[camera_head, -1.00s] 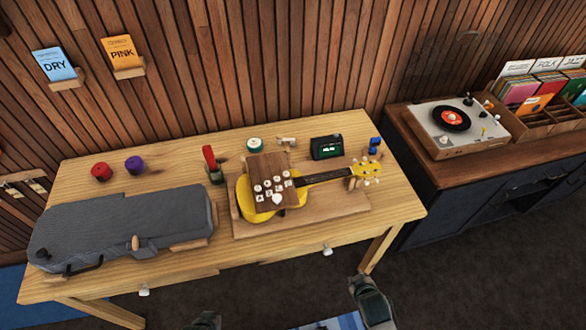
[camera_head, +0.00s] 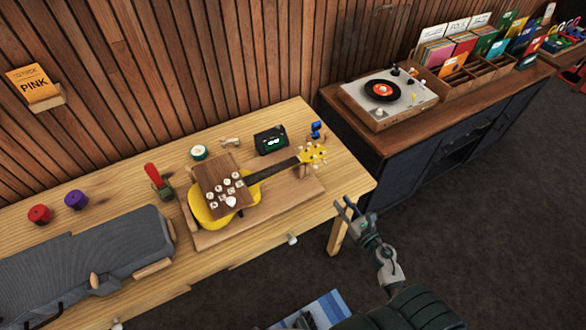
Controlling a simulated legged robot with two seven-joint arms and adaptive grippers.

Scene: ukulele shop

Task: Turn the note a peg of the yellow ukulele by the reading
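The yellow ukulele (camera_head: 208,217) lies on a wooden board on the bench, its neck pointing up and right. A brown panel with several white lettered tags covers much of its body. Its yellow headstock (camera_head: 312,154) has several pale pegs; their letters are too small to read. My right gripper (camera_head: 347,207) is open and empty, in front of the bench's right end and apart from the headstock. My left gripper is not in view.
A grey case (camera_head: 85,262) fills the bench's left front. Red (camera_head: 39,214) and purple (camera_head: 76,199) knobs, a red-handled tool (camera_head: 157,180), a round tin (camera_head: 199,153) and a blue item (camera_head: 316,130) stand behind. A turntable cabinet (camera_head: 365,130) is right; dark floor between is free.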

